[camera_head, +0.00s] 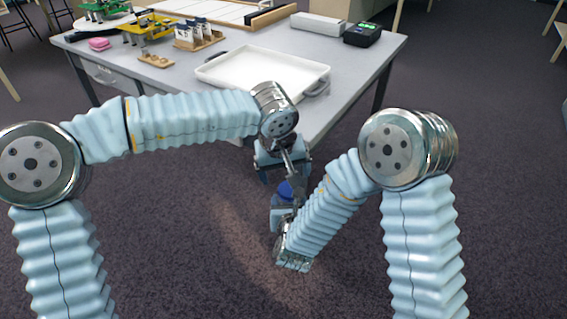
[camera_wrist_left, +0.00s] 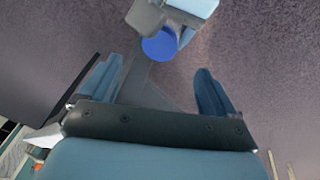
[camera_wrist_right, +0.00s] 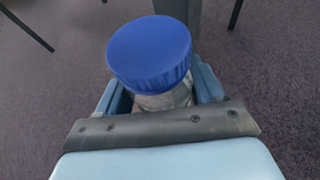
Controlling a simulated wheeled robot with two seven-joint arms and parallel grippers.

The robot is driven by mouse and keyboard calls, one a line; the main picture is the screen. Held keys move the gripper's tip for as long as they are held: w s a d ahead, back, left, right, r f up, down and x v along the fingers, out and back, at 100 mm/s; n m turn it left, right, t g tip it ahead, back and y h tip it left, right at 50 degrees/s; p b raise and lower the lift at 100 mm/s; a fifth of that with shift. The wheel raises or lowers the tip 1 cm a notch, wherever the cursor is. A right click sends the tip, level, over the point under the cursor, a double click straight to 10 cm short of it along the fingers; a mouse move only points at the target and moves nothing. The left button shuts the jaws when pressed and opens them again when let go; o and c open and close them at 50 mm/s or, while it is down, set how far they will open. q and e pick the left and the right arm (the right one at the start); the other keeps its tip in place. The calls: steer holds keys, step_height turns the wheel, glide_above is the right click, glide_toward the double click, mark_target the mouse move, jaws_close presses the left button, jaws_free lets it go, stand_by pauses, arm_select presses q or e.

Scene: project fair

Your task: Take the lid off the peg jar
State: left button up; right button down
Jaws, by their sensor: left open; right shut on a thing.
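The peg jar has a ribbed blue lid (camera_wrist_right: 150,52) seated on its clear body (camera_wrist_right: 165,99). My right gripper (camera_wrist_right: 163,100) is shut on the jar body, below the lid, and holds the jar in the air off the table. In the head view the blue lid (camera_head: 286,190) shows between my two grippers, partly hidden. My left gripper (camera_head: 283,168) is open and empty, just above and beyond the lid. In the left wrist view the lid (camera_wrist_left: 160,46) lies ahead of the open fingers (camera_wrist_left: 157,92), apart from them.
The grey table (camera_head: 335,52) stands ahead. Carpeted floor lies below the grippers.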

mark_target(289, 189)
arm_select(q)
steer(key=x, duration=0.7)
steer(key=shift+f, duration=0.25)
steer(key=c, duration=1.3)
steer(key=n+y, duration=0.1)
steer(key=n, duration=0.2)
steer(key=shift+d, duration=0.1)
steer(key=o, duration=1.2)
steer(key=shift+c, duration=0.2)
